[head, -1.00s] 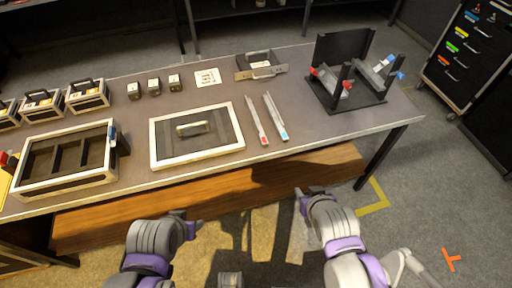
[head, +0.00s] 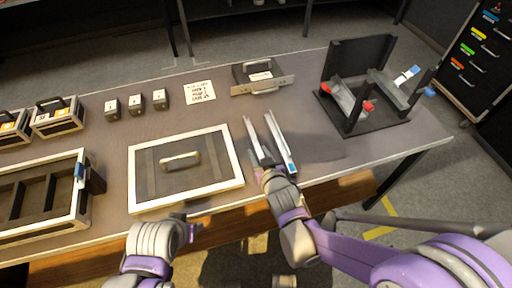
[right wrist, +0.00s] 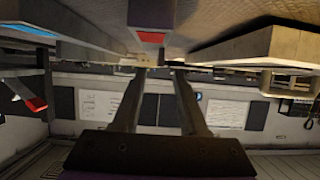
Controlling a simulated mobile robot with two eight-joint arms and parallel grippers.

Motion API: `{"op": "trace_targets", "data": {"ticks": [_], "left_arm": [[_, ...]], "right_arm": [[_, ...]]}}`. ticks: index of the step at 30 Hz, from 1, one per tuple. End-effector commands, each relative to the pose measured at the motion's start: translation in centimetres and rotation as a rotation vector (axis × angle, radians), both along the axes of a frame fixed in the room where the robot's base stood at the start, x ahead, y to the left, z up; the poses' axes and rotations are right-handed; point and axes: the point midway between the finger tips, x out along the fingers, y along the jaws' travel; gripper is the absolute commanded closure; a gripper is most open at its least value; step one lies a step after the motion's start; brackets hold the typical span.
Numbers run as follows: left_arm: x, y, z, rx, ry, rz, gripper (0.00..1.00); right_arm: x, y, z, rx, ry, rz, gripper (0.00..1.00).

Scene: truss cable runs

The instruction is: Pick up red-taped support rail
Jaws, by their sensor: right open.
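The red-taped support rail (head: 252,138) is a slim grey rail lying on the table, left of the blue-taped rail (head: 279,141). My right gripper (head: 265,169) is at its near end and hides the red tape in the head view. In the right wrist view the red-taped end (right wrist: 152,37) shows just beyond the fingertips, roughly in line with the gap between them. My right gripper (right wrist: 159,68) is open, with nothing between its fingers. My left gripper (head: 188,224) is in front of the table edge, and its jaws are unclear.
A white-framed panel with a handle (head: 236,178) lies left of the rails. A black stand (head: 375,118) holding other parts is at the right. A grey metal case (head: 263,88) and a printed sheet (head: 200,91) are behind. Several small blocks and boxes fill the left side.

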Motion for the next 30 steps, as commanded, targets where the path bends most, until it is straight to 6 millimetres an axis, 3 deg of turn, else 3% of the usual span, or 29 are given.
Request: {"op": "trace_targets", "data": {"ticks": [9, 17, 24, 30], "left_arm": [[0.0, 0.0, -0.5, 0.000, 0.001, 0.000, 0.50], [0.0, 0.0, -0.5, 0.000, 0.001, 0.000, 0.50], [0.0, 0.0, -0.5, 0.000, 0.001, 0.000, 0.50], [0.0, 0.0, -0.5, 0.000, 0.001, 0.000, 0.50]], "right_arm": [[4.0, 1.1, -1.5, 0.000, 0.001, 0.000, 0.57], [4.2, 1.2, -1.6, 0.000, 0.001, 0.000, 0.57], [4.2, 1.2, -1.6, 0.000, 0.001, 0.000, 0.97], [4.2, 1.2, -1.6, 0.000, 0.001, 0.000, 1.00]]}}
